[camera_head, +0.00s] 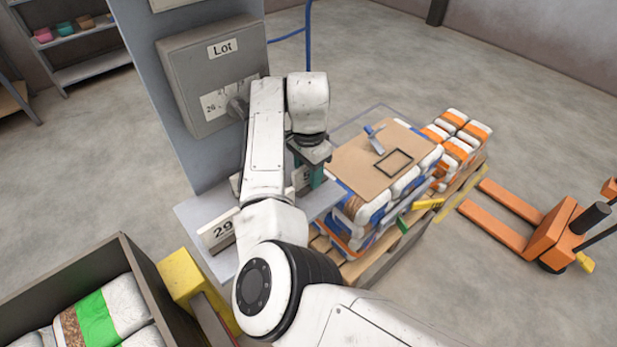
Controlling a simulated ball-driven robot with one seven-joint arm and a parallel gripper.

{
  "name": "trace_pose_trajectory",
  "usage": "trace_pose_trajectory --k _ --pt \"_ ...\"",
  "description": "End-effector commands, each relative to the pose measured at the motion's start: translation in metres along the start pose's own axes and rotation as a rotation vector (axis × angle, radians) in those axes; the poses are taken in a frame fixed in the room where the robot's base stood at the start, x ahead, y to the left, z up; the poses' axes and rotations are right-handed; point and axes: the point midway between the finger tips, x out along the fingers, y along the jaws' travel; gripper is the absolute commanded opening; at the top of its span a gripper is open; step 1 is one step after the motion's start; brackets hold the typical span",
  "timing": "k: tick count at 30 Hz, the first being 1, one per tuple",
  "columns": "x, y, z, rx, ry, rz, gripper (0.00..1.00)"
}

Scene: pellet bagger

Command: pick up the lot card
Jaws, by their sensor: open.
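A white card marked "29" (221,230) stands tilted on the grey shelf (240,262) below the box labelled "Lot" (222,70). Another white card (299,178) shows partly at the shelf's far end, mostly hidden by my gripper. My gripper (313,177) is open and points down over that far end, right beside this second card. A teal part shows at its jaws; I cannot tell whether the jaws touch the card. A white strip with numbers (215,104) is on the front of the box, partly behind my arm.
To the right, a pallet of bags (366,207) carries a cardboard sheet (360,165) with a blue-handled tool (375,139). An orange pallet jack (550,235) stands further right. A bin of bags (140,262) is at lower left. Open floor lies behind.

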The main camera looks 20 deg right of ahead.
Motion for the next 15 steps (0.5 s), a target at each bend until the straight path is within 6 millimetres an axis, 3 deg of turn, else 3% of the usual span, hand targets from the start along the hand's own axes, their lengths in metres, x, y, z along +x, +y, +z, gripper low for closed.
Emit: trace_pose_trajectory --k 13,15 --pt "-0.0001 0.0 -0.0001 0.0 0.0 0.0 0.01" --pt "-0.0001 0.0001 -0.0002 0.0 0.0 0.0 0.0"
